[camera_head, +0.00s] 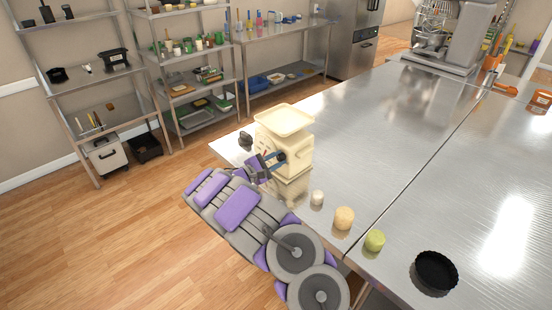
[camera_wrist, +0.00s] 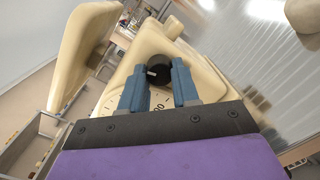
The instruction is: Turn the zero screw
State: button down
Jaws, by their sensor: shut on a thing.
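A cream kitchen scale (camera_head: 299,155) with a flat tray (camera_head: 284,119) on top stands at the near left edge of the steel table. Its zero screw, a dark round knob (camera_wrist: 158,69) with a pale mark, shows in the wrist view above part of the dial (camera_wrist: 140,108). My gripper (camera_head: 276,158) reaches the scale's front from the left. In the wrist view its two blue fingers (camera_wrist: 159,84) stand on either side of the knob, shut on it. The head view shows the fingers at the scale but the knob is hard to make out there.
The steel table (camera_head: 400,130) is mostly clear behind and right of the scale. A small white item (camera_head: 317,198), a yellowish round item (camera_head: 344,218), a green one (camera_head: 375,240) and a black fluted pan (camera_head: 436,271) lie along the near side. A dark object (camera_head: 245,139) sits left of the scale.

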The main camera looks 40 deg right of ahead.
jog(key=shift+f+n, duration=0.15)
jog(key=shift+n, duration=0.75)
jog(key=c, duration=0.8)
grip_release()
jog(key=a+p, duration=0.1)
jog(key=a, duration=0.4)
jog(key=a+p, duration=0.1)
jog(key=a, duration=0.5)
jog(key=a+p, duration=0.1)
jog(key=a, duration=0.5)
jog(key=shift+s+a+f, duration=0.1)
jog(key=shift+a+f, duration=0.15)
